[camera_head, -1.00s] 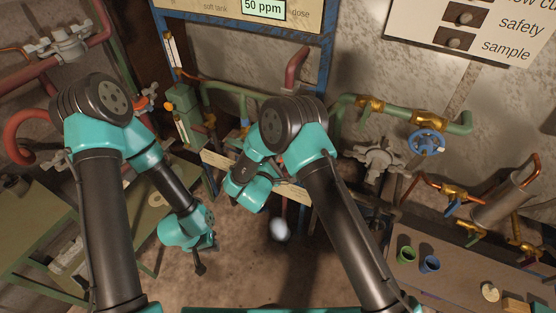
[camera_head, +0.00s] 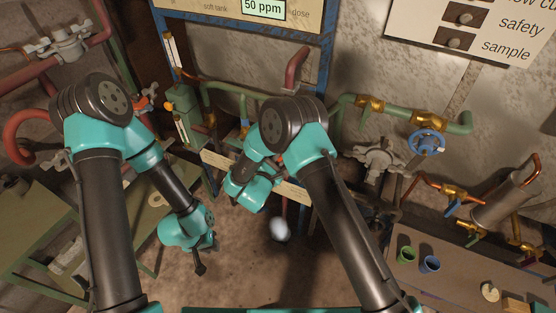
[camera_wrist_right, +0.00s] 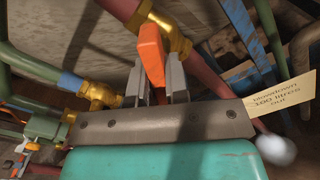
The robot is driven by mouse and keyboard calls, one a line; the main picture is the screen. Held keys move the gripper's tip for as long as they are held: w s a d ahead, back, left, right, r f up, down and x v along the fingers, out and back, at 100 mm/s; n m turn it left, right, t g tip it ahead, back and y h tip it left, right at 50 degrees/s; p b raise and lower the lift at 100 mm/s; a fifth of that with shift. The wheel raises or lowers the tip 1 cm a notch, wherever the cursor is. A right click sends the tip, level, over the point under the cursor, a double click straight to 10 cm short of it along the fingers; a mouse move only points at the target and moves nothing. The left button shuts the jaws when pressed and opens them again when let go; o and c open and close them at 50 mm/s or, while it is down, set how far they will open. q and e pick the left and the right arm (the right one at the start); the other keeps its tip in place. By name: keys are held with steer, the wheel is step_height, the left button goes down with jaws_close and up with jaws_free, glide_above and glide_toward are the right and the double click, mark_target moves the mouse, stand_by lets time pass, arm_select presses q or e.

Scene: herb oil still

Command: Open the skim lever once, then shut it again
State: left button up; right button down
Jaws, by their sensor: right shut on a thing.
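In the right wrist view an orange lever (camera_wrist_right: 151,56) stands up from a brass valve body (camera_wrist_right: 165,27) on a dark red pipe. My right gripper (camera_wrist_right: 161,72) is shut on this lever, with one grey finger on each side. No word on the lever itself shows which one it is. In the head view my right wrist (camera_head: 250,185) is at the middle, over the low pipework, and its fingers are hidden. My left gripper (camera_head: 200,268) hangs over the bare floor, away from the lever; its jaws are too small to judge.
A cream label (camera_wrist_right: 276,93) reading "blowdown 100 litres out" is right of my right gripper. Brass fittings and green pipe (camera_wrist_right: 30,62) are close on its left. In the head view a blue handwheel (camera_head: 427,142) and a bench with a green cup (camera_head: 406,255) and blue cup (camera_head: 430,264) are at right.

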steer(key=m, duration=1.1)
steer(key=shift+m, duration=0.4)
steer(key=c, duration=0.8)
jaws_free()
steer(key=shift+o, duration=0.2)
steer(key=shift+s, duration=0.15)
steer(key=shift+v, duration=1.65)
steer(key=shift+s+a, duration=0.1)
